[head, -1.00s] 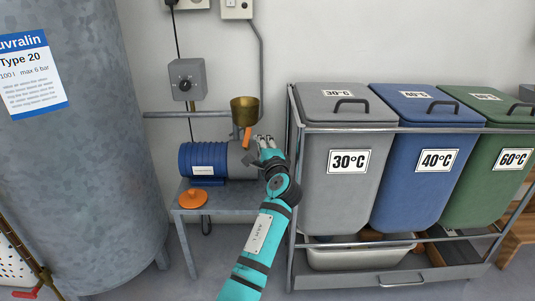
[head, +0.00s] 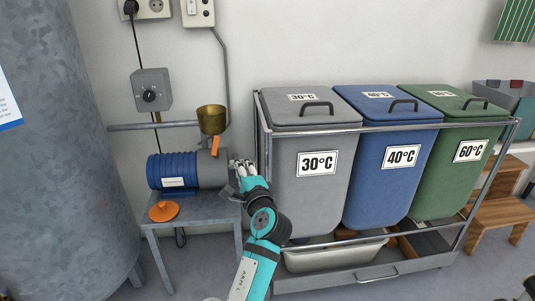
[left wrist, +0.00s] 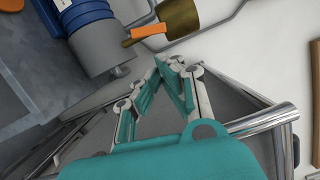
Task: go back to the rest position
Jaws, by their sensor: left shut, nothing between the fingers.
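My left gripper (head: 240,165) is beside the right end of the blue and grey pump (head: 183,171), in front of the left edge of the bin rack. It is shut and empty. In the left wrist view its fingers (left wrist: 172,66) come together at the tips, apart from the pump's grey end (left wrist: 103,47). The pump stands on a small grey metal table (head: 205,208). A brass funnel (head: 211,119) and an orange lever (head: 215,146) sit on its top right. My right gripper is not in view.
An orange cap (head: 163,211) lies on the table's front. A large grey tank (head: 50,170) stands at left. The rack (head: 370,277) holds a grey bin (head: 311,190), a blue bin (head: 390,175) and a green bin (head: 452,165). A wooden step (head: 495,215) is at right.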

